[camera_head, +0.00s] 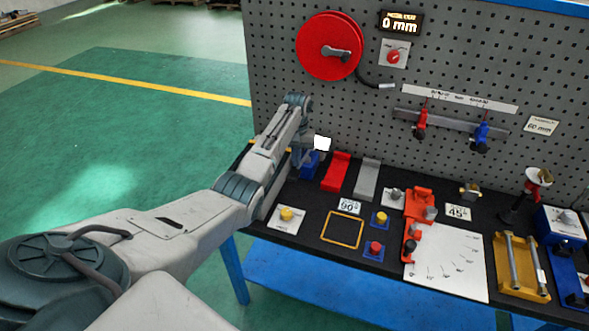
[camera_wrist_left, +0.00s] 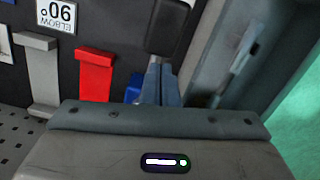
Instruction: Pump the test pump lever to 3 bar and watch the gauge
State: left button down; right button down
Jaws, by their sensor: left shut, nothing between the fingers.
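My left gripper (camera_head: 297,158) is low over the back left of the bench, shut and empty beside a blue block-like body (camera_head: 310,164) that may be the test pump. A small blank white plate (camera_head: 322,143) stands just above that body; I cannot tell whether it is the gauge, and no reading shows. In the left wrist view the closed fingers (camera_wrist_left: 159,84) point at a dark block (camera_wrist_left: 168,28), and I cannot tell whether they touch it. The blue body (camera_wrist_left: 134,88) is partly hidden behind the fingers. No lever is clearly visible. My right gripper is not in view.
A red bracket (camera_head: 336,171) and a grey bracket (camera_head: 367,178) stand right of the blue body. A yellow button (camera_head: 286,215) and a yellow square outline (camera_head: 342,230) lie nearer. The pegboard (camera_head: 275,60) rises behind, with a red reel (camera_head: 328,45). Open floor lies left.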

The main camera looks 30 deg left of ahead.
pick_arm(q)
notch_tip(320, 180, up, 11)
jog(key=b, duration=0.1)
jog(key=shift+w+a, duration=0.25)
jog(key=shift+w, duration=0.2)
jog(key=shift+f, duration=0.15)
dwell(0.7)
